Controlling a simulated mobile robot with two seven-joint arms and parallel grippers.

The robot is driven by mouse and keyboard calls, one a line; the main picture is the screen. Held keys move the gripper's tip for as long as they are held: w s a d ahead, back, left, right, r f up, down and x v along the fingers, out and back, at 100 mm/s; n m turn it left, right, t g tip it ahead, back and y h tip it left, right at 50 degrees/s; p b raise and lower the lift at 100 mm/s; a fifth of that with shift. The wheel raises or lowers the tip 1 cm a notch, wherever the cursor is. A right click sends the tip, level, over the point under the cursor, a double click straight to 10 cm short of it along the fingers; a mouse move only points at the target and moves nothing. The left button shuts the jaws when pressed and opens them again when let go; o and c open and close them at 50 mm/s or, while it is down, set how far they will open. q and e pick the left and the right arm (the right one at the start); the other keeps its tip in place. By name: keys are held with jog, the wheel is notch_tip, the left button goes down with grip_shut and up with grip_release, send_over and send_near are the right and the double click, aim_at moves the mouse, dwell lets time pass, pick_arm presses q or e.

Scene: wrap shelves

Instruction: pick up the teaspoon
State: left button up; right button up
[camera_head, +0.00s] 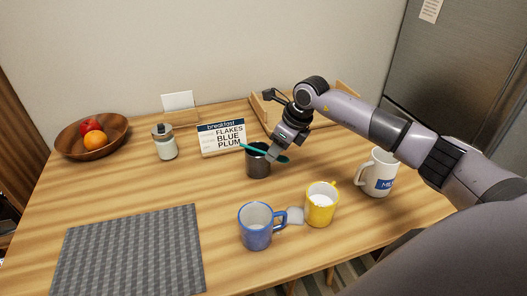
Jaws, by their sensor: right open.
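A teal, spoon-like utensil (252,148), which looks like the teaspoon, shows at the rim of a dark cup (258,165) in the middle of the table. It slants across the cup's mouth, and I cannot tell how much of it is inside. My right gripper (276,154) reaches down over the right side of the cup, with its fingertips at the teal utensil. The gripper is open and partly covers the utensil, so any contact is unclear. My left gripper is not in view.
A breakfast sign (222,139), a jar (164,144) and a fruit bowl (113,136) are behind left. A grey mat (130,250) lies front left.

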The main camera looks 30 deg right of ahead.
jog(key=shift+w+a+f, duration=0.1)
jog(key=shift+f, duration=0.2)
grip_shut()
jog(key=shift+r, duration=0.1)
